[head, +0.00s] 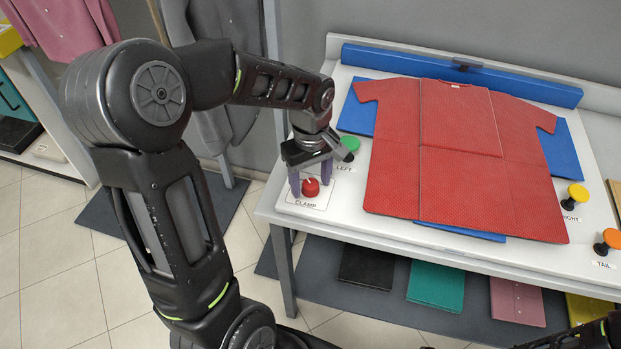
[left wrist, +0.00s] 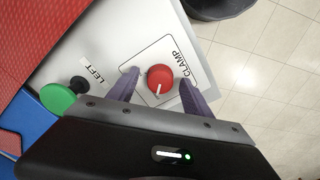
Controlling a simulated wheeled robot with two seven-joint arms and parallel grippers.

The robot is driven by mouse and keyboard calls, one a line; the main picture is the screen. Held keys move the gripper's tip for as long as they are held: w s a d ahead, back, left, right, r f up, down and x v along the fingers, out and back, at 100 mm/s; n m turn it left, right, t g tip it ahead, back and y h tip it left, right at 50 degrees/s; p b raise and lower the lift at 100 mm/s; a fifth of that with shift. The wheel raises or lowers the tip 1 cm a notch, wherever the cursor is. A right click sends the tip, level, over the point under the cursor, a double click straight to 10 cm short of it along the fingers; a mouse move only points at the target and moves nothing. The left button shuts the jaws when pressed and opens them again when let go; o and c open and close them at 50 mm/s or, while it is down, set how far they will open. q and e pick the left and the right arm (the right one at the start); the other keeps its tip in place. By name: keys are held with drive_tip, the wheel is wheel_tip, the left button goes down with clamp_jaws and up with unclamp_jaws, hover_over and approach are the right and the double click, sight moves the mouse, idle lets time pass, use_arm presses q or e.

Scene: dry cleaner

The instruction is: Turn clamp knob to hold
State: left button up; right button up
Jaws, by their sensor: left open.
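The red clamp knob (head: 311,187) sits on a white plate labelled CLAMP at the left front corner of the table. It also shows in the left wrist view (left wrist: 160,78), with a white pointer line on its face. My left gripper (head: 311,190) points down over the knob. Its purple fingers (left wrist: 157,90) are open, one on each side of the knob, with a visible gap to it on both sides in the left wrist view. Any hold position mark cannot be made out. My right gripper is not clearly in view; only a dark arm part shows at the lower right edge.
A green LEFT knob (head: 349,143) stands just behind my left gripper. A red shirt (head: 460,150) lies flat on the blue board of the white table (head: 340,216). A yellow RIGHT knob (head: 578,193) and an orange TAIL knob (head: 611,237) stand at the right. Folded pieces lie on the shelf below.

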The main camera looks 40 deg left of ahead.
use_arm(q)
clamp_jaws()
idle(0.7)
